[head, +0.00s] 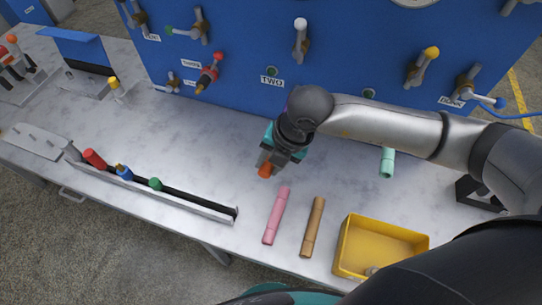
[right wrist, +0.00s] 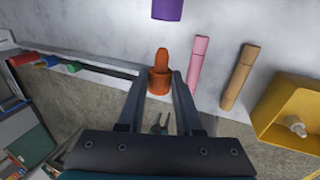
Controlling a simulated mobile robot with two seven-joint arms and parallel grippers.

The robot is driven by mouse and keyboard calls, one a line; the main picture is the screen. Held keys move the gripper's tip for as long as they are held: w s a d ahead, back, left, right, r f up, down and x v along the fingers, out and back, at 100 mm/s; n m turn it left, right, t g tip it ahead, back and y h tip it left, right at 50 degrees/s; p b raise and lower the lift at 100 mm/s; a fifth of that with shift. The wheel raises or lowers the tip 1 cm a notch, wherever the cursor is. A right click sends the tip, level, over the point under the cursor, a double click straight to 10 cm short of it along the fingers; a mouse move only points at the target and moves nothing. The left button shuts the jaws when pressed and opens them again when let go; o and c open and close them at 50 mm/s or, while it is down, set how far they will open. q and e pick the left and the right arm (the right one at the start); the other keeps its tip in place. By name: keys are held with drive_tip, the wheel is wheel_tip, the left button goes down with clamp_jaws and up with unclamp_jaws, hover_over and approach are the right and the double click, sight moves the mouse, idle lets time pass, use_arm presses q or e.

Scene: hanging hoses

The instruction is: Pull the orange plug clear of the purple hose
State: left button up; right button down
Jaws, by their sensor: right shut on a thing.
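My right gripper (head: 268,163) is shut on the orange plug (head: 265,171). In the right wrist view the orange plug (right wrist: 160,75) stands between the two fingers, its narrow tip toward the top of the picture. The purple hose (right wrist: 167,9) shows as a blunt end at the top edge of that view. A gap of pale tabletop shows between the plug tip and the hose end, so the two are apart. In the head view my arm and gripper hide most or all of the purple hose. My left gripper is not in view.
A pink tube (head: 275,215), a brown tube (head: 312,227) and a yellow bin (head: 343,247) are near the table's front edge. A mint hose (head: 387,163) hangs to the right. A rack (head: 195,203) with coloured plugs lies left. A blue panel (head: 340,60) with valves stands behind.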

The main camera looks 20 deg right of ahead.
drive_tip(key=shift+s+a, duration=0.15)
drive_tip(key=shift+s, duration=0.05)
drive_tip(key=shift+r, duration=0.15)
drive_tip(key=s+a+r+p, duration=0.1)
drive_tip(key=s+r+p, duration=0.1)
drive_tip(key=p, duration=0.1)
drive_tip(key=shift+s+a+r, duration=0.25)
drive_tip(key=shift+a+r, duration=0.1)
drive_tip(key=shift+r, duration=0.05)
idle(0.4)
drive_tip(key=shift+d, duration=0.15)
